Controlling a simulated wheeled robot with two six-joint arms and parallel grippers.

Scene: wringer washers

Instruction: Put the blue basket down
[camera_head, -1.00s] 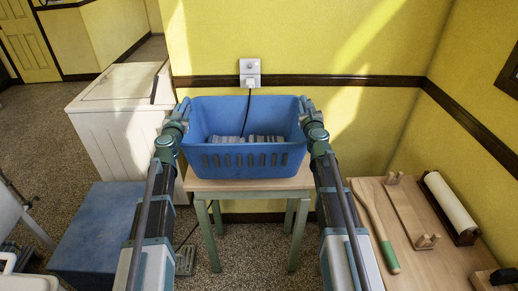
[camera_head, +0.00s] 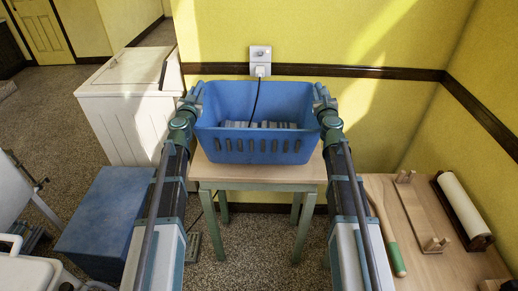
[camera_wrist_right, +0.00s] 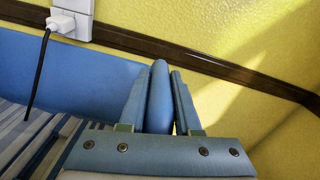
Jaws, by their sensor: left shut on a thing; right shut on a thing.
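The blue basket (camera_head: 257,148) is held between my two arms, over a small table (camera_head: 262,172) with a wooden top and green legs. It looks level, with striped cloth (camera_head: 262,125) inside. My left gripper (camera_head: 193,98) is shut on the basket's left rim. My right gripper (camera_head: 323,97) is shut on its right rim; the right wrist view shows the two fingers (camera_wrist_right: 160,95) on either side of the blue rim. Whether the basket's bottom touches the tabletop, I cannot tell from this angle.
A white washer (camera_head: 128,105) stands to the left, with a blue box (camera_head: 108,215) in front. At right a wooden counter (camera_head: 445,268) holds a paddle (camera_head: 385,232), a wooden rack (camera_head: 422,212) and a roller (camera_head: 462,205). A plug and socket (camera_head: 260,65) are on the wall behind.

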